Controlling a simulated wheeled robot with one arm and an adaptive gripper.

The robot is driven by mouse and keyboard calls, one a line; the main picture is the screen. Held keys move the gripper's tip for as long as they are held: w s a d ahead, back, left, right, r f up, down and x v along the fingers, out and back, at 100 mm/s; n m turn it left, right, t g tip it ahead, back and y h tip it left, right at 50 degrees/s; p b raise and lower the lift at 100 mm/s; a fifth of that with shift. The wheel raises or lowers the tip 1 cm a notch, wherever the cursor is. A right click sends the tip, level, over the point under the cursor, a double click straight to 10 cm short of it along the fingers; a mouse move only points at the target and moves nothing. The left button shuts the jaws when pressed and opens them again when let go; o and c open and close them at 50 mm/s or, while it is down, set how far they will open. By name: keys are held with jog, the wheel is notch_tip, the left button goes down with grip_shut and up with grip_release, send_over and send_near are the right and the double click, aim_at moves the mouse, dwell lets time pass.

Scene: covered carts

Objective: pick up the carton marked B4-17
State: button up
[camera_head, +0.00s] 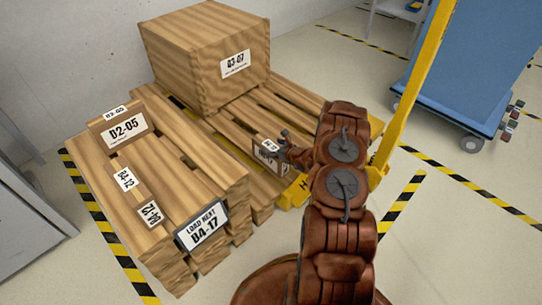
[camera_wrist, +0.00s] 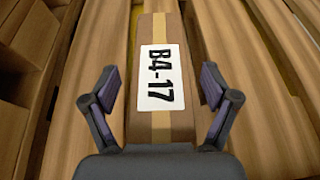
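The carton marked B4-17 (camera_wrist: 146,122) is a narrow brown box with a tan tape strip and a white label, lying on wooden slats in the wrist view. My gripper (camera_wrist: 160,84) is open, with one dark finger on each side of the carton and visible gaps between fingers and carton. The near end of the carton is hidden behind the gripper body. In the head view my gripper (camera_head: 284,150) is at the right-hand pallet, beside a small white label (camera_head: 268,146) too small to read surely; the arm hides part of this area.
A large wooden crate (camera_head: 175,55) stands on the back of the right-hand pallet (camera_head: 225,130). A yellow post (camera_head: 410,90) and blue cart (camera_head: 475,60) are at right.

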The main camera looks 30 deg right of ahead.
grip_shut()
dwell(0.5)
